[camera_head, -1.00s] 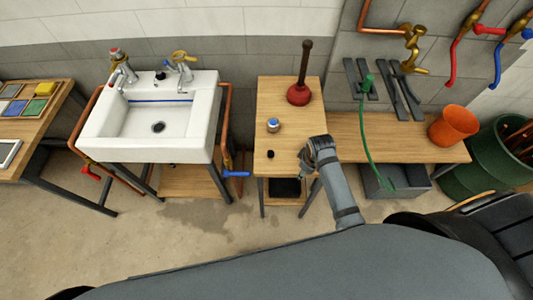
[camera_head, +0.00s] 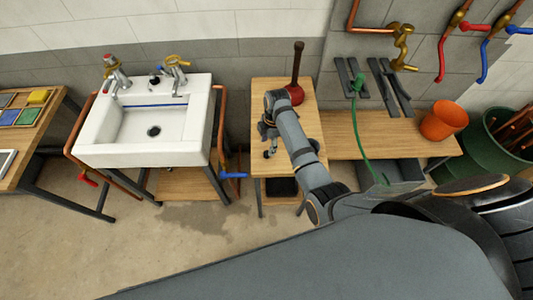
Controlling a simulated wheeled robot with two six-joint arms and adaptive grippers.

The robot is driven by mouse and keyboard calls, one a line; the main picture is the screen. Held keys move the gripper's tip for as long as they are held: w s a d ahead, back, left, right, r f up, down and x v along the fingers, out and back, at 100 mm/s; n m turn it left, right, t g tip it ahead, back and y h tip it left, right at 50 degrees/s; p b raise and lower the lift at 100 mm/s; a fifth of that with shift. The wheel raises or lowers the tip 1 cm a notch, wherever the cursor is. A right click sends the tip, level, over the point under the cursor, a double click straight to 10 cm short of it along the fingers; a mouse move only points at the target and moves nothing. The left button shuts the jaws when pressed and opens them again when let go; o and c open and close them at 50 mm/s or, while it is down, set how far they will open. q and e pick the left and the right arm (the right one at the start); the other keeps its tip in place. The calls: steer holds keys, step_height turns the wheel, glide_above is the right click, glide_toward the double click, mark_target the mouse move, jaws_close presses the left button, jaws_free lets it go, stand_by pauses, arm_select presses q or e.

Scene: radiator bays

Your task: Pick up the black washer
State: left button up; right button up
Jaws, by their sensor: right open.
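My right gripper (camera_head: 270,149) is open over the small wooden table (camera_head: 262,95), pointing down at its left front part. A small dark piece, likely the black washer, lay on this spot of the tabletop a moment ago. Now the fingers cover the spot, and I cannot make the washer out clearly or tell whether the fingers touch it. The small jar with a blue top, farther back on the table, is also mostly hidden by the gripper. My left gripper is not in view.
A red plunger (camera_head: 295,92) stands at the back of the table. A white sink (camera_head: 190,125) is to the left. A lower bench to the right holds an orange pot (camera_head: 443,120), with a green hose (camera_head: 358,130) in front of the wall.

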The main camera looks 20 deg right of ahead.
mark_target(267, 153)
steer(key=shift+a+f+p, duration=0.2)
steer(key=shift+f+p, duration=0.3)
steer(key=shift+f, duration=2.25)
steer(key=shift+c, duration=0.4)
steer(key=c, duration=0.8)
